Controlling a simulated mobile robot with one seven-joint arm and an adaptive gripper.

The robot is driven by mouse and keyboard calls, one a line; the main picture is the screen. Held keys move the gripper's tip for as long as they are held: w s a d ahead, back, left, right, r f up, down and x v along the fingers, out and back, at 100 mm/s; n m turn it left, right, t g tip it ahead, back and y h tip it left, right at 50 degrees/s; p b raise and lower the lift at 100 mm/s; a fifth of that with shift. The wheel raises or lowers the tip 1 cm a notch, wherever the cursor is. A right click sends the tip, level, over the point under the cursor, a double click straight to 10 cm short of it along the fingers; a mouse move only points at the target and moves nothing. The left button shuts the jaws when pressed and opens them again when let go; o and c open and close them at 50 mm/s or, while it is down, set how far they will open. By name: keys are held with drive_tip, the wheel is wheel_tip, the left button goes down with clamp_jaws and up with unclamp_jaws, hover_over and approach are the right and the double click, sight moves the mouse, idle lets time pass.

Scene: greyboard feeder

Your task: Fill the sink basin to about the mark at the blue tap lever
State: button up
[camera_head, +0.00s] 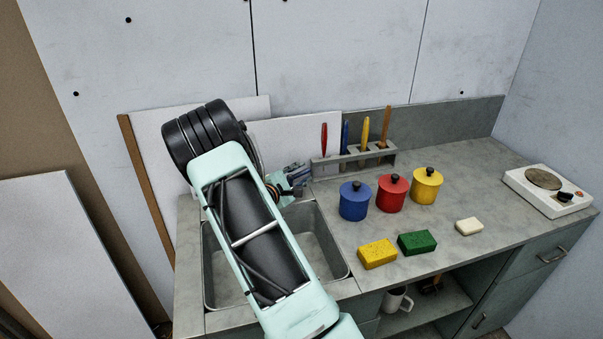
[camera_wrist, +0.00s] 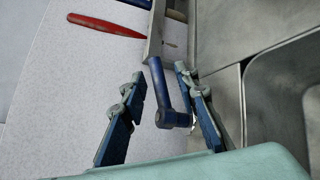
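The sink basin (camera_head: 326,247) is grey and set in the counter at left. My arm crosses over it and hides its middle; I see no water in the visible part. Its edge also shows at the right of the wrist view (camera_wrist: 250,95). My gripper (camera_head: 287,184) is at the back of the basin, by the wall. In the wrist view my gripper (camera_wrist: 158,78) is open, with a finger on each side of the blue tap lever (camera_wrist: 159,92). Gaps show between lever and fingers. The tap's spout and any level mark cannot be made out.
A rack (camera_head: 352,162) with several coloured-handled tools stands right of my gripper. Blue (camera_head: 354,203), red (camera_head: 391,196) and yellow (camera_head: 426,188) pots, yellow (camera_head: 377,254) and green (camera_head: 417,243) sponges, a white block (camera_head: 469,226) and a hotplate (camera_head: 548,191) occupy the counter.

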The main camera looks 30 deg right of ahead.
drive_tip(key=shift+w+d, duration=0.15)
drive_tip(key=shift+d, duration=0.1)
clamp_jaws()
drive_tip(key=shift+a, duration=0.1)
